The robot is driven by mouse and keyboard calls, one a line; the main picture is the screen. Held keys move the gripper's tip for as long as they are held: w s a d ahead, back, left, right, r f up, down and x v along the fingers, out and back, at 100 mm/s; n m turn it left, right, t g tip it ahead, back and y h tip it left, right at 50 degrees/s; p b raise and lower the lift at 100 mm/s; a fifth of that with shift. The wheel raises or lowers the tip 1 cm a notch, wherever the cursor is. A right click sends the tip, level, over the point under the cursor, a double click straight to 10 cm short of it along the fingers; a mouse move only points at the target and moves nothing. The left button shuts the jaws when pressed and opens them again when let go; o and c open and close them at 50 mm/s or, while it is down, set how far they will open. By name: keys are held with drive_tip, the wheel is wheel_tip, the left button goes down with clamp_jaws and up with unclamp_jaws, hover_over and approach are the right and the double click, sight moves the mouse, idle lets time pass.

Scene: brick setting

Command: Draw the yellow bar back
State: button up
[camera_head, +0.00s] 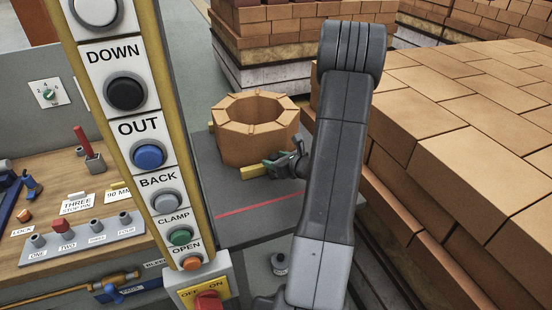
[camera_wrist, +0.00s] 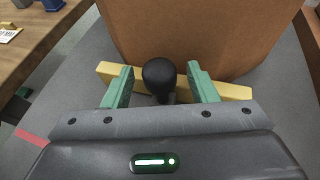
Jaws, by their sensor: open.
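The yellow bar (camera_head: 253,172) lies on the grey table in front of a ring of orange bricks (camera_head: 254,130). In the wrist view the yellow bar (camera_wrist: 234,92) runs across the picture, close against the brick face (camera_wrist: 200,35). A round black knob (camera_wrist: 159,75) stands up at the middle of the bar. My gripper (camera_wrist: 159,84) is open, with one green finger on each side of the knob and a gap visible at both sides. In the head view my gripper (camera_head: 283,162) is at the right part of the bar and hides it.
A red line (camera_head: 262,203) crosses the grey table (camera_head: 226,222) in front of the bar. A button post (camera_head: 148,128) stands at the left, before a wooden workbench (camera_head: 60,238). A large brick stack (camera_head: 470,130) is close on the right of my arm.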

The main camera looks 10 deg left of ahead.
clamp_jaws()
drive_tip(key=s+d+b, duration=0.1)
drive_tip(key=s+d, duration=0.1)
drive_tip(key=s, duration=0.1)
drive_tip(key=s+d+b, duration=0.2)
drive_tip(key=s+d, duration=0.1)
drive_tip(key=s, duration=0.1)
drive_tip(key=s+d+b, duration=0.1)
drive_tip(key=s+d, duration=0.1)
drive_tip(key=s, duration=0.2)
drive_tip(key=shift+d+b, duration=0.3)
drive_tip(key=shift+b, duration=0.05)
drive_tip(key=shift+s+d+f, duration=0.1)
drive_tip(key=shift+s, duration=0.3)
unclamp_jaws()
drive_tip(key=shift+s+d, duration=0.1)
drive_tip(key=v, duration=1.4)
